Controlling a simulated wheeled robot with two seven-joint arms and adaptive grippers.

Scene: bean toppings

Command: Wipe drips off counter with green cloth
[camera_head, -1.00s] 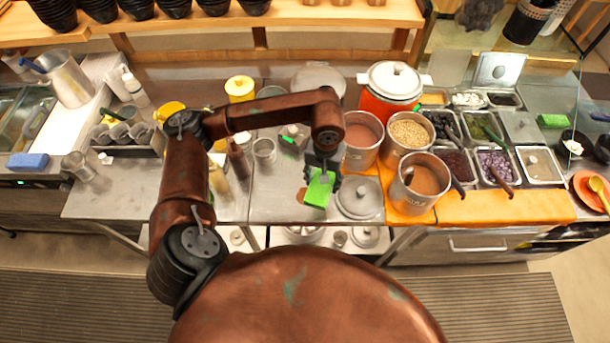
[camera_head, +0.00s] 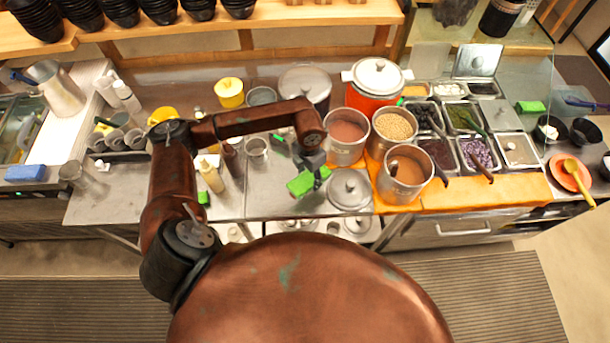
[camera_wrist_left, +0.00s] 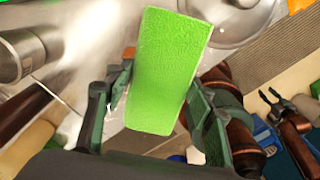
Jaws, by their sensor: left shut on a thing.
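The green cloth (camera_head: 301,184) is a bright flat rectangle, held low at the counter's front part, left of a round steel lid (camera_head: 349,190). My left gripper (camera_head: 312,166) is shut on it. In the left wrist view the cloth (camera_wrist_left: 166,70) lies between the two fingers. A small orange-brown patch (camera_wrist_left: 128,54) shows beside the cloth's edge there; I cannot tell for sure if it is a drip. The cloth may hide more of the counter. My right gripper (camera_wrist_left: 270,100) shows at the right of the wrist view, fingers apart and empty.
Steel pots of brown sauce (camera_head: 405,174) and beans (camera_head: 394,126) stand right of the cloth on an orange mat (camera_head: 470,196). The counter (camera_head: 262,200) left of the cloth is bare.

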